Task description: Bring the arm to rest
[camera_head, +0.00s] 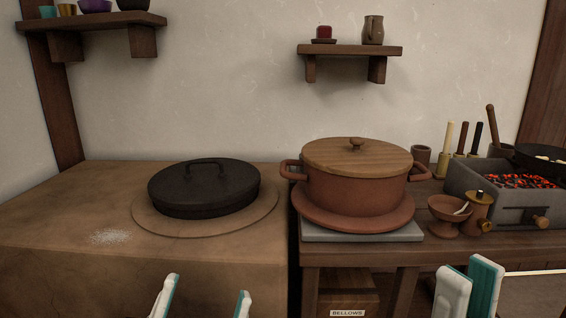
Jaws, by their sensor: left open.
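My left gripper (204,298) is at the bottom edge, left of centre. Its two fingertips stand wide apart, with nothing between them, in front of the clay hearth (60,225). My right gripper (468,280) is at the bottom right, in front of the wooden table (345,255). Its two white and teal fingers look close together and partly overlap, so I cannot tell whether it is open or shut. No object shows in it. Most of both arms is out of view.
A black lidded pan (204,187) sits on the hearth. A clay pot (355,190) with a wooden lid stands on the table. A footed bowl (450,213), a small jar (479,212) and a brazier (510,190) with glowing coals crowd the right.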

